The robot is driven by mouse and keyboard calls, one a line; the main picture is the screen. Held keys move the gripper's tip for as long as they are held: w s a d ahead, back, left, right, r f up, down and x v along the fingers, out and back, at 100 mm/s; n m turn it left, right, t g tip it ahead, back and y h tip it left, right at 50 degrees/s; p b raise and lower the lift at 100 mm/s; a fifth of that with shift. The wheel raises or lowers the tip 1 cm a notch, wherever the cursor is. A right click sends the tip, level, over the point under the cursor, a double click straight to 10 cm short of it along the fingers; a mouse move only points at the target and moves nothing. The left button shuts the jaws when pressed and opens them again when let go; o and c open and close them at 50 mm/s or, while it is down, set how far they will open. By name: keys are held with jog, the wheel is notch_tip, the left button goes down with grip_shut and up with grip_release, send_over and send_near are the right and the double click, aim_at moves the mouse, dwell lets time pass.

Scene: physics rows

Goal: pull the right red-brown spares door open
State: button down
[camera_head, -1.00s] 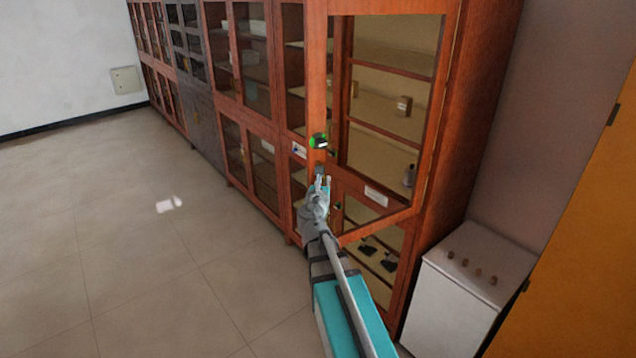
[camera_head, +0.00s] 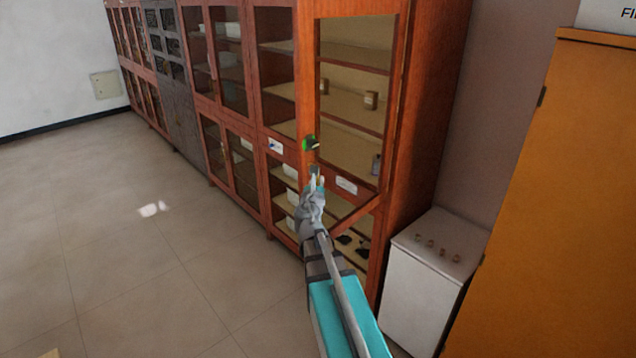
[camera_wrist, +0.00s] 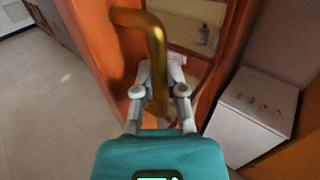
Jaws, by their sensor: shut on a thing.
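The right red-brown spares door (camera_head: 306,95) is a tall glazed wooden door, standing ajar with its left edge swung out from the cabinet. Shelves show through and behind it. A bent gold handle (camera_wrist: 153,45) fills the upper middle of the wrist view and stands out from the door's wood. In the wrist view my gripper (camera_wrist: 160,98) is shut on the lower part of the handle. The fingertips are partly hidden by the handle.
A row of red-brown and dark cabinets (camera_head: 232,165) runs away to the left. A white box-like unit (camera_head: 425,290) with several knobs stands right of the door, beside an orange cabinet (camera_head: 560,200). The tiled floor (camera_head: 130,270) on the left is clear.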

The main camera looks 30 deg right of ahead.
jog(key=shift+s, duration=0.3)
jog(key=shift+d, duration=0.1)
jog(key=c, duration=0.7)
grip_release()
jog(key=shift+s, duration=0.1)
jog(key=shift+v, duration=3.75)
